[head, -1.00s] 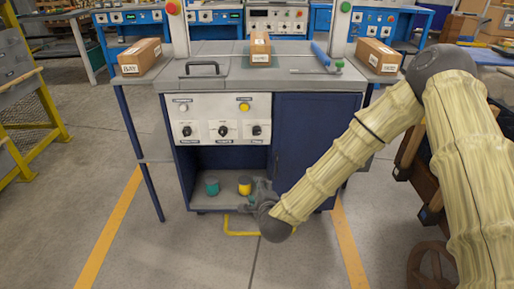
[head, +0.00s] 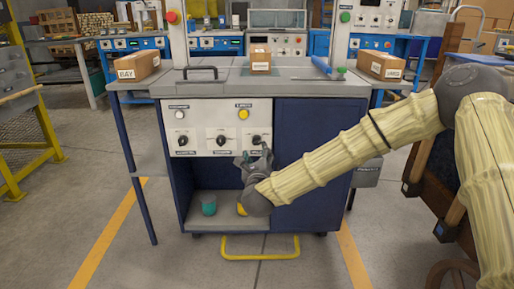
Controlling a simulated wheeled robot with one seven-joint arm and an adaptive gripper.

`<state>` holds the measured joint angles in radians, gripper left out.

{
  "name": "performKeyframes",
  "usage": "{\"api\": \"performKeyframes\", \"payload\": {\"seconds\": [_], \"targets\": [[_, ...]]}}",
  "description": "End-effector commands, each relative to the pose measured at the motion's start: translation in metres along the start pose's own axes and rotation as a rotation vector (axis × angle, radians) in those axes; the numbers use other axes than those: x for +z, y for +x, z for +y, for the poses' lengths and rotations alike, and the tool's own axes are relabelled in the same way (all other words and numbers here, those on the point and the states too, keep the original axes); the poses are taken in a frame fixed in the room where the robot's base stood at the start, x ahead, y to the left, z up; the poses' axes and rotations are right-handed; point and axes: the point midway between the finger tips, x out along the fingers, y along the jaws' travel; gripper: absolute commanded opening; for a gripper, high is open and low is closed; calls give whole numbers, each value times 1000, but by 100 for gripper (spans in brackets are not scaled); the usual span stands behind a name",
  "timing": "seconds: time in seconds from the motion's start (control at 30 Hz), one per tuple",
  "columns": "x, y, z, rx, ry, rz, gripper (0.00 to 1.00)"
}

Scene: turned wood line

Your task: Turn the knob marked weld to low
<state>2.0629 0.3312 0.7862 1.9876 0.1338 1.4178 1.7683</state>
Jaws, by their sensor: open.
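A white control panel (head: 219,127) on the front of the blue workbench carries three black knobs in a row. They are the left knob (head: 182,141), the middle knob (head: 221,140) and the right knob (head: 256,140). Each has a small label below it, too small to read surely; the right one is partly hidden by my gripper. I cannot read the knobs' settings. My gripper (head: 254,157) is open and empty, its fingers pointing up just below and in front of the right knob. I cannot tell whether they touch it.
Above the knobs are a white button (head: 180,115) and a yellow button (head: 243,114). A teal cup-like item (head: 208,207) and a partly hidden yellow one (head: 241,209) stand on the shelf below. A yellow floor bar (head: 260,257) sticks out in front. Cartons stand on the bench top.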

Motion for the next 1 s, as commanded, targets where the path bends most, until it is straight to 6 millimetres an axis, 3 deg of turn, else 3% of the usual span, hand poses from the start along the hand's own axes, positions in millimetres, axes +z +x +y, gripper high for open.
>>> {"api": "performKeyframes", "payload": {"seconds": [0.3,0.5,0.97,1.0], "targets": [[-2,52,1,-1,-2,-2,53],[-2,75,1,0,-2,0,53],[0,85,0,1,-2,0,53],[0,85,0,1,-2,0,47]]}}
